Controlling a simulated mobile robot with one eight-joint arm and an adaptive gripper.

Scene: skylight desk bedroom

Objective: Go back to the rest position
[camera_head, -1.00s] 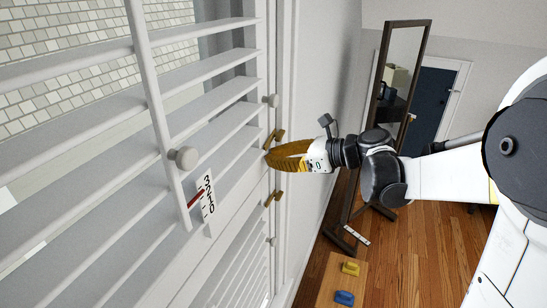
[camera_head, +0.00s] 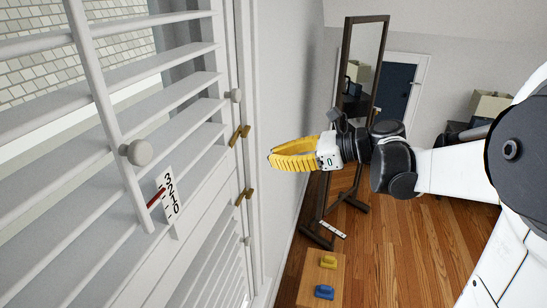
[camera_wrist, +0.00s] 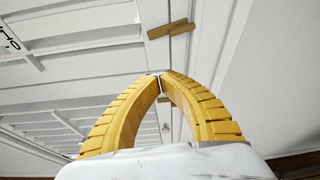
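My gripper (camera_head: 271,161) has yellow ribbed fingers and hangs in the air to the right of the white shutter (camera_head: 203,208) in the head view. In the wrist view my gripper (camera_wrist: 161,77) has its two fingertips together, with nothing between them. Brass hinge-like fittings (camera_head: 244,197) on the shutter frame are to the left of the fingertips and apart from them. One brass fitting (camera_wrist: 171,29) shows beyond the fingertips in the wrist view.
A white scale card with numbers and a red pointer (camera_head: 168,197) is on the shutter. A standing mirror (camera_head: 363,70) is behind my arm. A wooden surface (camera_head: 308,274) below carries a yellow block (camera_head: 328,262) and a blue block (camera_head: 324,292). Wood floor (camera_head: 400,250) is open at right.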

